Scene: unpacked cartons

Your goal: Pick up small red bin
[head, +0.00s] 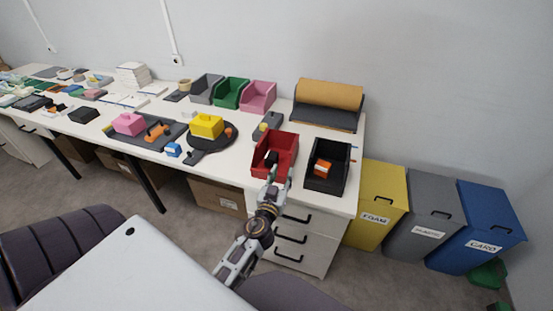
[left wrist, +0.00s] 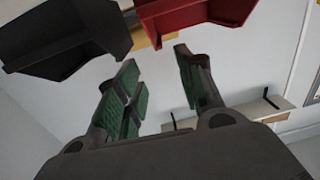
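The small red bin (head: 286,141) stands on the white table near its front edge, to the left of a black bin (head: 324,182). A dark item (head: 271,157) shows inside the red bin. My left gripper (head: 277,176) is at the front side of the red bin in the head view and overlaps its front. In the left wrist view the left gripper (left wrist: 156,85) is open, with its green-padded fingers apart and nothing between them. The red bin (left wrist: 195,18) lies beyond the fingertips there. I cannot tell whether a finger touches it. My right gripper is not in view.
The black bin, holding an orange item (head: 322,169), stands close on the right. Grey, green (head: 230,94) and pink bins (head: 257,97) stand behind. A round dark stand with a yellow block (head: 206,126) is left. Drawers (head: 300,236) are below the table edge.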

